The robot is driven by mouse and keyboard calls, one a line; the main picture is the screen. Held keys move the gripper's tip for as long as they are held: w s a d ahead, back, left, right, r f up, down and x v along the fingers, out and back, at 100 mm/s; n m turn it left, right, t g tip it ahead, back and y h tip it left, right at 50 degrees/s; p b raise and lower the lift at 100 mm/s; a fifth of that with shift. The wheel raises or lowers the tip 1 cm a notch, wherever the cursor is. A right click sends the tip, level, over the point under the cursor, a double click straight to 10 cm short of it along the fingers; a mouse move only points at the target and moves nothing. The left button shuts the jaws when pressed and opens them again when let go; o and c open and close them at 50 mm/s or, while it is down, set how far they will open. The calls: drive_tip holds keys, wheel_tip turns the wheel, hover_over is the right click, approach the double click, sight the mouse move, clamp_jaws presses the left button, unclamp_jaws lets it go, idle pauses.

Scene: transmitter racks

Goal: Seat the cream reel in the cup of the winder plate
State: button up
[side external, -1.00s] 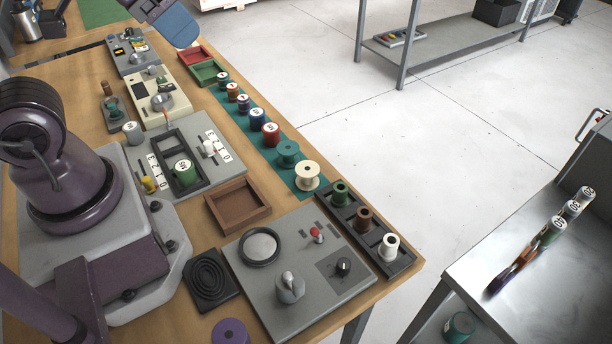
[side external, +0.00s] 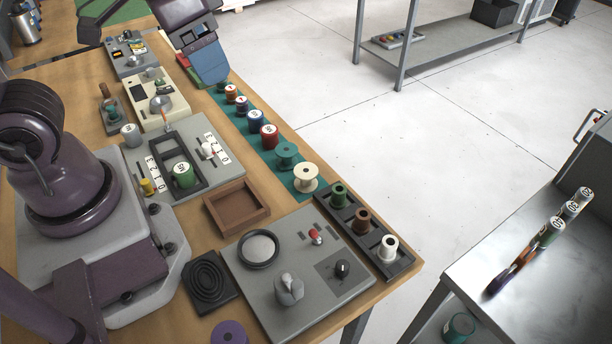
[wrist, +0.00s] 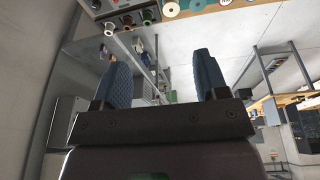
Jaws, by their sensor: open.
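The cream reel (side external: 306,178) stands upright at the near end of the teal strip (side external: 271,150); it also shows at the top of the wrist view (wrist: 170,8). The grey winder plate (side external: 283,292) lies at the near end of the bench. Its cup, a dark-rimmed round recess (side external: 258,250), is empty. My gripper (side external: 208,66) is over the far end of the strip, well away from the cream reel. In the wrist view its two blue fingers (wrist: 163,80) are apart with nothing between them.
Several other reels, including a teal reel (side external: 286,154) beside the cream one, line the strip. A black tray (side external: 408,263) with green, brown and white reels borders the winder plate. A brown wooden tray (side external: 237,205) is empty. The winder plate carries knobs.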

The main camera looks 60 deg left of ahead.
drive_tip(key=w+d+f+n+g, duration=0.2)
drive_tip(key=w+f+n+g, duration=0.1)
drive_tip(key=w+f, duration=0.25)
drive_tip(key=n+y, duration=0.2)
drive_tip(key=n, duration=1.4)
approach(306, 170)
drive_tip(key=f, duration=0.6)
drive_tip(key=a+f, duration=0.1)
drive_tip(key=f, duration=0.3)
drive_tip(key=c, duration=0.7)
